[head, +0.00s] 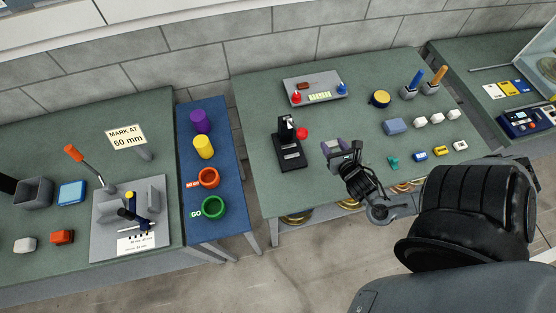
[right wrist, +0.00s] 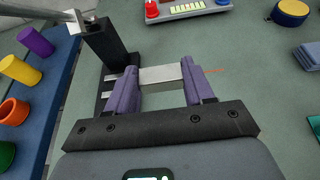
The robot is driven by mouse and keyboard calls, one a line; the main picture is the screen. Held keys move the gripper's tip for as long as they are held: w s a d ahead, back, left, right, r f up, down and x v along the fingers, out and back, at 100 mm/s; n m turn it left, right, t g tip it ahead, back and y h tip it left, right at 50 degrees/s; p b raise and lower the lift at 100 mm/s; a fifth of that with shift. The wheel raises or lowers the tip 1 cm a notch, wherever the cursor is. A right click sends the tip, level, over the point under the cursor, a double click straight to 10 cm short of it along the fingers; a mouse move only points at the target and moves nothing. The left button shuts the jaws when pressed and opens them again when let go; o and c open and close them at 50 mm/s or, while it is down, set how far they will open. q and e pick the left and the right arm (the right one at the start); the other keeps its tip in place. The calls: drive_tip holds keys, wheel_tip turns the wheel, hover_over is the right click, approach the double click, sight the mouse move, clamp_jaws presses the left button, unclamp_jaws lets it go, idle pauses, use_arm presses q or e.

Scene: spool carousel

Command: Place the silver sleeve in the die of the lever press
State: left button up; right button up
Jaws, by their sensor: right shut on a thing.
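The black lever press (head: 290,148) stands on the middle green table, with a red knob at its right; its post and base (right wrist: 108,48) also show in the right wrist view. My right gripper (head: 343,149) is just right of the press. In the right wrist view, the purple fingers of this gripper (right wrist: 160,88) are shut on the silver sleeve (right wrist: 160,75), which lies crosswise between them. The sleeve is beside the press base, apart from the post. The die is too small or hidden to make out clearly. My left gripper is not in view.
A grey panel (head: 314,92) with red and blue knobs lies behind the press. Small blocks and a yellow-topped round pot (head: 380,98) stand to the right. A blue bench (head: 205,130) with coloured cylinders and rings is to the left. The table left of the press is clear.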

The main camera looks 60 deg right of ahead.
drive_tip(key=a, duration=0.1)
drive_tip(key=b, duration=0.1)
hover_over(291, 154)
wheel_tip(291, 154, down, 6)
drive_tip(key=shift+d+r, duration=0.1)
drive_tip(key=shift+f+b, duration=0.6)
drive_tip(key=shift+f, duration=1.35)
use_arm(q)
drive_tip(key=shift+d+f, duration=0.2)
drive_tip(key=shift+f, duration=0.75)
use_arm(e)
drive_tip(key=shift+f, duration=0.15)
drive_tip(key=o, duration=1.1)
drive_tip(key=shift+f, duration=0.15)
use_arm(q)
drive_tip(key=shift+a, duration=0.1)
